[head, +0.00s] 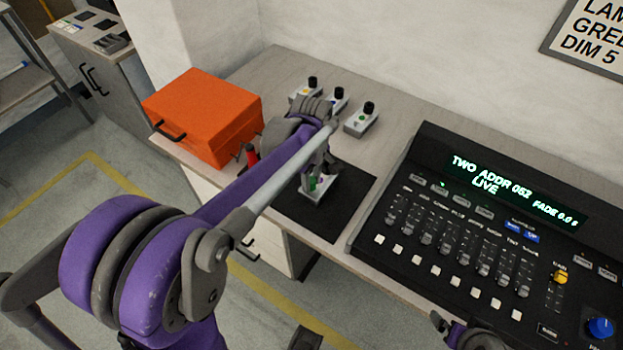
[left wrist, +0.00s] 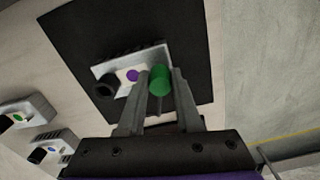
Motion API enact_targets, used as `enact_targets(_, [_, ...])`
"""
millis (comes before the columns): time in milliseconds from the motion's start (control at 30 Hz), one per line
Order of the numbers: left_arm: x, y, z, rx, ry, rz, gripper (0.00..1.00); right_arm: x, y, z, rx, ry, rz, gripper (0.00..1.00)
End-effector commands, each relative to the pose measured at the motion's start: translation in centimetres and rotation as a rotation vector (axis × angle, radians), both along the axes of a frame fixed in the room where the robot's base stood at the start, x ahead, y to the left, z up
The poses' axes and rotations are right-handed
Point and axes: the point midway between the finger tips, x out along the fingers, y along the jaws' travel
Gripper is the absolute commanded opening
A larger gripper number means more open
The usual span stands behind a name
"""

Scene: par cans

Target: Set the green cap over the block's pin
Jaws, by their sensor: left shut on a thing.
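The green cap (left wrist: 159,80) is held between the fingers of my left gripper (left wrist: 160,88) in the left wrist view. In the head view the cap (head: 313,184) is small and partly hidden by my left gripper (head: 317,172). The pale grey block (left wrist: 112,68) lies on a black mat, with a black knob (left wrist: 104,88) at one end and a purple dot (left wrist: 132,76). The cap overlaps the block's other end in the wrist view. I cannot tell whether it touches the block. The pin cannot be made out. Part of my right arm shows at the bottom of the head view.
The black mat (head: 345,207) lies on the desk, left of a lighting console (head: 475,230). Several similar grey blocks with black knobs, one of them here (head: 361,122), stand behind. An orange case (head: 205,115) sits at the left. A red-topped object (head: 251,155) stands nearby.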

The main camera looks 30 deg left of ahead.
Motion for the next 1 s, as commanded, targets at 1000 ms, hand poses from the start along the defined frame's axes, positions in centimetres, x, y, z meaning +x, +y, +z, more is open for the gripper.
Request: enact_targets(1000, [0.0, 0.0, -1.2, 0.000, 0.000, 0.000, 0.00, -0.1, 0.0, -0.8, 0.000, 0.003, 0.000, 1.00])
